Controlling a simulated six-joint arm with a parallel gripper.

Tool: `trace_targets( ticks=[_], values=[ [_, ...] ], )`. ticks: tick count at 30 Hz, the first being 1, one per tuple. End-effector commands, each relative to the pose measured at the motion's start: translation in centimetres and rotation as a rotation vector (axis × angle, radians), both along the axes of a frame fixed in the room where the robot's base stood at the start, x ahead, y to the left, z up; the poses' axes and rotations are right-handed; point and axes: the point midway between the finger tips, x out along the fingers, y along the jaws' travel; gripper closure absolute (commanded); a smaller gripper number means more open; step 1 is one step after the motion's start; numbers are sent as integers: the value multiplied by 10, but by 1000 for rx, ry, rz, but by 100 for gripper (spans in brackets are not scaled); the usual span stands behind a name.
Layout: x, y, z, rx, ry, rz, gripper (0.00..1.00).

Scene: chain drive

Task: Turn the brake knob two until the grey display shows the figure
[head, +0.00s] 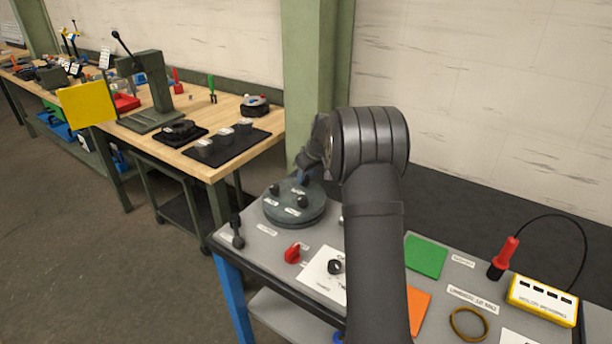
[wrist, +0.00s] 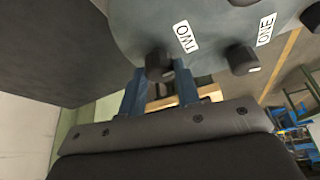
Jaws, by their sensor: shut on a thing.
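The round grey drum (head: 294,212) stands on the grey table, with several dark knobs and white labels on its top. In the wrist view the drum face (wrist: 205,20) fills the top. My gripper (wrist: 158,80) has its two blue fingers on either side of a dark knob (wrist: 157,62), brake knob two, beside the label TWO (wrist: 186,36), and is shut on it. Another dark knob (wrist: 240,58) sits beside the label ONE. In the head view my gripper (head: 304,179) is at the drum's far side, where the arm partly hides it. I cannot make out a grey display or its figure.
On my table are a red knob (head: 293,253), a small lever (head: 238,236), a green pad (head: 426,256), an orange pad (head: 418,308), a brown ring (head: 468,323), a red-handled tool (head: 504,256) and a yellow box (head: 542,301). A wooden workbench (head: 228,165) stands at the left.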

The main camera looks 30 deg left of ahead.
Motion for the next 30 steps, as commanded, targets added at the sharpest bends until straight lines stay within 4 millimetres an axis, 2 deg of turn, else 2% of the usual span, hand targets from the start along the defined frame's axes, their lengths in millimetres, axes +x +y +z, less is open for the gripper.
trace_targets(
  ticks=[18, 30],
  values=[
    [4, 0, 0, 0, 1, 529, 93],
    [5, 0, 0, -1, 0, 681, 93]
  ],
)
